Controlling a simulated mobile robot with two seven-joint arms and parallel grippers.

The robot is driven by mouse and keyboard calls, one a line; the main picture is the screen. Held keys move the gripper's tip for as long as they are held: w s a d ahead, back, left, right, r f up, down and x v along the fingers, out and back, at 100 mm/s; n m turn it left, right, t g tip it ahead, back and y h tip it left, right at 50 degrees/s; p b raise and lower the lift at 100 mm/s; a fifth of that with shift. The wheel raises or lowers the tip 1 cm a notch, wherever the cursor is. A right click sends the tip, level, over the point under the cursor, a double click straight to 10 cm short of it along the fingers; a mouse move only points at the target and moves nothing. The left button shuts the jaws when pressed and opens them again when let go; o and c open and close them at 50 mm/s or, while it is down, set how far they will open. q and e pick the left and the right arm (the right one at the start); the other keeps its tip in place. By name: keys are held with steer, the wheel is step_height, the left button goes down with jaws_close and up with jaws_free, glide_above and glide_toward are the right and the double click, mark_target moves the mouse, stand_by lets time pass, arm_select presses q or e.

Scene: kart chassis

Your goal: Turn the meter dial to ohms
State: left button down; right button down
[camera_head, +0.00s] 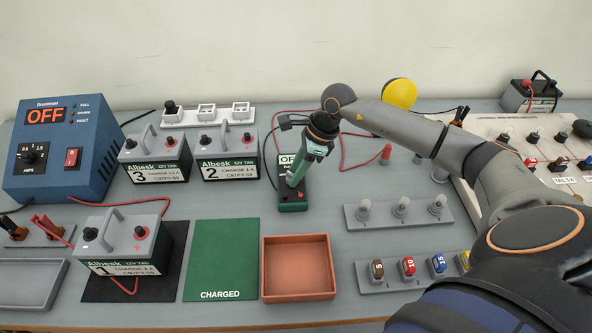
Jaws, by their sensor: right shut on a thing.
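The meter (293,206) is a small dark green box near the middle of the bench. Part of its white display (286,159) shows, with letters that seem to read "OF". My right gripper (296,181) comes down over the meter from above and is shut on its dial. The dial itself is hidden between the fingers, so I cannot see where it points. A red jack shows at the meter's lower right. My left gripper is not in view.
A blue charger (60,150) reading OFF stands left, near batteries 3 (157,172), 2 (229,168) and 1 (120,268). A green CHARGED mat (222,260) and an empty terracotta tray (298,296) lie in front. Racks of bulbs (399,222) and fuses (412,282) stand right.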

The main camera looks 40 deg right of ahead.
steer(key=shift+m, duration=0.3)
steer(key=m+t, duration=0.1)
steer(key=m, duration=0.1)
steer(key=shift+s+a+m+h+b, duration=0.1)
steer(key=shift+s+m+h+b, duration=0.05)
steer(key=shift+m+h+b, duration=0.2)
steer(key=m, duration=0.1)
steer(key=m+t+h+b, duration=0.1)
steer(key=m, duration=0.1)
steer(key=shift+s+a+f+m, duration=0.1)
steer(key=shift+a+m, duration=0.1)
steer(key=shift+m, duration=0.05)
steer(key=m+b, duration=0.1)
steer(key=m+h+b, duration=0.1)
steer(key=m, duration=0.1)
steer(key=m+h+b, duration=0.1)
steer(key=m, duration=0.1)
steer(key=shift+a, duration=0.25)
steer(key=shift+a+m+h+b, duration=0.1)
steer(key=shift+m+h+b, duration=0.45)
steer(key=shift+m, duration=0.7)
steer(key=shift+a+m+h+b, duration=0.1)
steer(key=shift+m+h+b, duration=0.4)
steer(key=shift+m, duration=0.75)
steer(key=c, duration=0.5)
jaws_free()
steer(key=shift+c, duration=0.2)
